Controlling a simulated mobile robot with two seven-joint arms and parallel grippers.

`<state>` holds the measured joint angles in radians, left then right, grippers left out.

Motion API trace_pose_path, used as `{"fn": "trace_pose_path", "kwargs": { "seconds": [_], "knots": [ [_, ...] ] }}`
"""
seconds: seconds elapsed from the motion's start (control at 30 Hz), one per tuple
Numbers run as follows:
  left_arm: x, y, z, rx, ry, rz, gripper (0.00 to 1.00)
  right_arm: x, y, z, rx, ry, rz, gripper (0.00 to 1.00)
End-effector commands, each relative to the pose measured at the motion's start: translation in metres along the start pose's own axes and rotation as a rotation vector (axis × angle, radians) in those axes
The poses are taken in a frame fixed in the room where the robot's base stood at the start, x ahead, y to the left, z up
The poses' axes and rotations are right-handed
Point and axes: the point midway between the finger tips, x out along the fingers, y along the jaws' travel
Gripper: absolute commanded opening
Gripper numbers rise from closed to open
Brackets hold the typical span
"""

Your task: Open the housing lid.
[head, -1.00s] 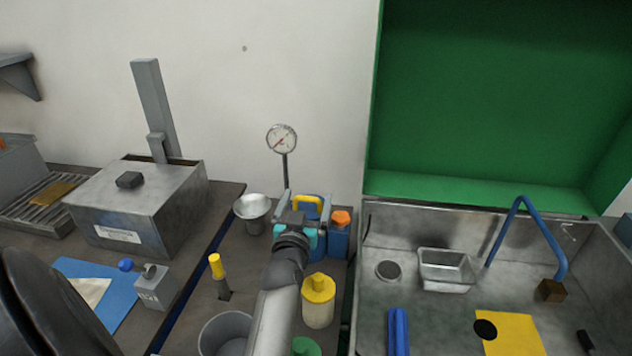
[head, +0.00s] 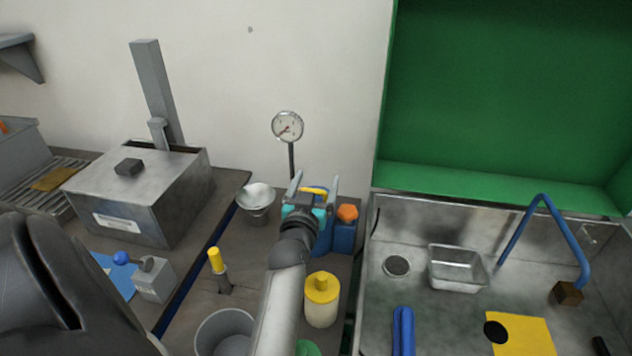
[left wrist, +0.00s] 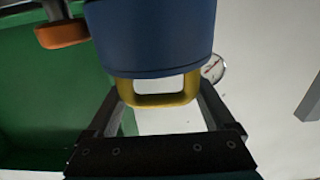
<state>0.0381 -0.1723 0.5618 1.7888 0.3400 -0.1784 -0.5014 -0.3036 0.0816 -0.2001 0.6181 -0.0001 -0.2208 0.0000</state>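A grey metal box that looks like the housing (head: 130,217) stands on the left bench. Its flat lid (head: 145,184) has a dark block-shaped knob (head: 129,167) and lies down on the box. My left gripper (head: 315,187) is well to the right of the box, at a blue container (head: 321,236) with a yellow handle (head: 314,191). In the left wrist view, the fingers are spread on either side of the yellow handle (left wrist: 155,99), below the blue body (left wrist: 150,38); contact is unclear. My right gripper does not show.
A grey post (head: 157,90) stands behind the box. A sink (head: 420,320) is at right.

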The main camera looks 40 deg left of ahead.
Motion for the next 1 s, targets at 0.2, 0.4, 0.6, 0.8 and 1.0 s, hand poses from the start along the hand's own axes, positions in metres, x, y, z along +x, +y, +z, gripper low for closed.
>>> {"fn": "trace_pose_path", "kwargs": {
  "seconds": [0.2, 0.4, 0.6, 0.8, 1.0],
  "knots": [
    [0.0001, -0.0003, 0.0, 0.0, 0.0, -0.001, 0.46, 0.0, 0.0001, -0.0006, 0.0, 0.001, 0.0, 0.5],
    [0.0002, -0.0004, -0.0001, 0.001, 0.0, -0.001, 0.23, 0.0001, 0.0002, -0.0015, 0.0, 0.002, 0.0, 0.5],
    [0.0002, -0.0004, -0.0002, 0.001, 0.001, -0.001, 0.01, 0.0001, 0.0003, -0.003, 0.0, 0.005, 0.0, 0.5],
    [0.0004, -0.0006, -0.0005, 0.001, 0.001, -0.001, 0.0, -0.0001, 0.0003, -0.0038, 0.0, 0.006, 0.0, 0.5],
    [0.0029, -0.0038, -0.0033, 0.001, -0.016, -0.001, 0.0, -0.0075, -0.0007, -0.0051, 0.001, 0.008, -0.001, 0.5]
  ]
}}
